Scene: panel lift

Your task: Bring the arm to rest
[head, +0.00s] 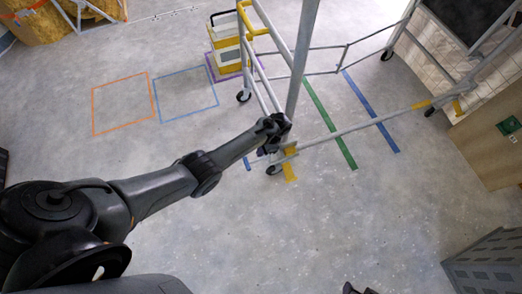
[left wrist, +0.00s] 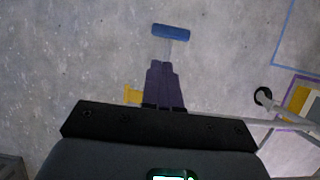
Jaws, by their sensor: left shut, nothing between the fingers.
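My left arm reaches across the head view from the lower left. Its gripper (head: 276,128) is in front of the lift's grey upright post (head: 302,62), above a yellow-marked foot with a caster. In the left wrist view the left fingers (left wrist: 165,88) are together and hold nothing. A short blue bar (left wrist: 171,31) on a thin grey stem shows beyond the fingertips, apart from them. Whether the gripper touches the post is unclear. A small dark shape (head: 358,289) at the bottom edge of the head view may be part of my right gripper; its jaws cannot be made out.
The lift frame's rails and casters spread to the upper right. A yellow and white bin (head: 226,45) stands behind. Orange (head: 122,104) and blue outlines and green and blue stripes mark the floor. A grey cabinet (head: 487,264) is at lower right. The front floor is mostly clear.

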